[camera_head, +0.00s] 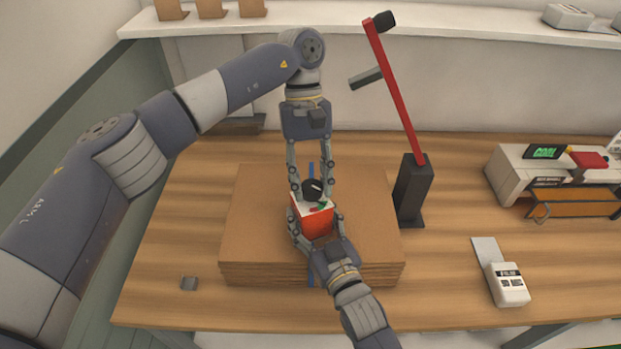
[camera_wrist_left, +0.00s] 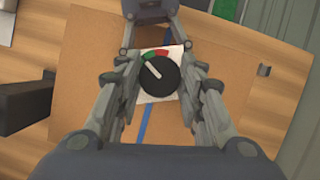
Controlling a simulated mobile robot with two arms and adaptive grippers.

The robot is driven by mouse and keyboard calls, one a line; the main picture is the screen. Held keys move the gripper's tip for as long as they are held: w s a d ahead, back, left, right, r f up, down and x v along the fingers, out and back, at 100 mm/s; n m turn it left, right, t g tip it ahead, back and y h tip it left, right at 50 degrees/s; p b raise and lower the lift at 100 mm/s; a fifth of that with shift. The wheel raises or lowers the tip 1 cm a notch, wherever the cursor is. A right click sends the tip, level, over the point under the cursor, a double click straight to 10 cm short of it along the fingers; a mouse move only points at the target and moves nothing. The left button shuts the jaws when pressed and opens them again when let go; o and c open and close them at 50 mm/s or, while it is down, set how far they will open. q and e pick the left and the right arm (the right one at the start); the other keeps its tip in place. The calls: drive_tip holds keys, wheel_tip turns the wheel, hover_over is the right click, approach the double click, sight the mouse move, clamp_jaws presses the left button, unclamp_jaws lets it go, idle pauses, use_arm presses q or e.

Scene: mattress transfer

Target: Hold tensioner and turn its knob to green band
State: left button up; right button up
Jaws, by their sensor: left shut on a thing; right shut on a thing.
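The tensioner (camera_head: 317,226) is a red box with a white top, standing over the cardboard stack and a blue strap. Its black knob (camera_head: 312,189) has a white pointer line; the knob also shows in the left wrist view (camera_wrist_left: 158,73). The white dial face (camera_wrist_left: 172,50) carries a green band (camera_wrist_left: 149,53) and a red band beside it. The pointer lies to the left, just short of the green band. My left gripper (camera_head: 310,186) comes from above and is shut on the knob. My right gripper (camera_head: 318,226) comes from below and is shut on the red body.
The cardboard stack (camera_head: 252,225) lies on the wooden table (camera_head: 175,250). A dark post with a red arm (camera_head: 408,190) stands to its right. A white handheld device (camera_head: 507,283) and a printer-like machine (camera_head: 515,170) are farther right. A small grey piece (camera_head: 189,283) lies at left.

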use_arm(q)
drive_tip(key=shift+w+a, duration=0.1)
drive_tip(key=shift+w, duration=0.1)
use_arm(e)
drive_tip(key=shift+a+r, duration=0.1)
drive_tip(key=shift+r, duration=0.15)
use_arm(q)
drive_tip(key=o, duration=1.1)
drive_tip(key=shift+s, duration=0.1)
drive_tip(key=shift+c, duration=0.2)
drive_tip(key=d+v, duration=0.1)
drive_tip(key=v, duration=1.1)
drive_tip(key=shift+a, duration=0.35)
use_arm(e)
drive_tip(key=o, duration=1.8)
drive_tip(key=shift+f, duration=0.1)
